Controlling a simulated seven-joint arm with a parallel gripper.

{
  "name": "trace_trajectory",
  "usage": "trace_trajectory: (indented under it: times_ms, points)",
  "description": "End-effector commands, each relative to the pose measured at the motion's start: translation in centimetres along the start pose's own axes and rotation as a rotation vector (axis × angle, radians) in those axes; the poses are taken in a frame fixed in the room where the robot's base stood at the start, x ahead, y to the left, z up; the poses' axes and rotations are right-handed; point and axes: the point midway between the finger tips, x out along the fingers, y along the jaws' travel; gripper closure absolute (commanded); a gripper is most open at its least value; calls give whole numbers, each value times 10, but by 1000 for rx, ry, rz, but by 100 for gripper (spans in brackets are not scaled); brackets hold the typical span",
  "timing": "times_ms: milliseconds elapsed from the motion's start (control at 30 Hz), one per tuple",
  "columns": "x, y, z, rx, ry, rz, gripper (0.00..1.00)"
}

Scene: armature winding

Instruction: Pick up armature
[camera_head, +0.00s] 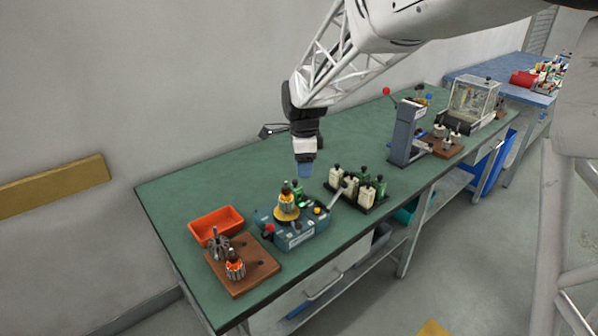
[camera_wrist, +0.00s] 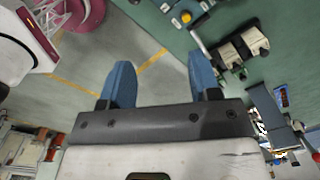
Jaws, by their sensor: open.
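An armature with orange windings (camera_head: 235,267) stands upright on the brown wooden board (camera_head: 262,271) at the near left of the green bench. A greyer, darker part, perhaps another armature (camera_head: 218,245), stands beside it on the board. An orange-yellow wound piece, apparently an armature (camera_head: 287,203), sits on top of the blue-grey winding machine (camera_head: 292,238). My gripper (camera_head: 304,170) is above the bench, behind and slightly right of the machine. In the wrist view its two blue fingers (camera_wrist: 162,78) are wide apart, with nothing between them. No armature is clearly visible there.
An orange tray (camera_head: 216,222) lies behind the board. A black rack with cream blocks (camera_head: 357,190) stands right of the machine. A grey press with a red-knobbed lever (camera_head: 404,134) stands farther right. The bench behind the machine is clear.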

Motion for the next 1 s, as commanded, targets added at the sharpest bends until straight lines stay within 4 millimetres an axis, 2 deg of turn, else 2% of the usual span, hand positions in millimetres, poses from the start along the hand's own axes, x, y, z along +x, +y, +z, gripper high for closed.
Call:
trace_trajectory:
  times_ms: [100,333,767,1000]
  points:
    - [17,-22,21,78,2,13,43]
    - [34,-42,42,171,5,25,43]
    - [37,-44,44,186,6,27,43]
    - [52,-44,44,185,6,27,43]
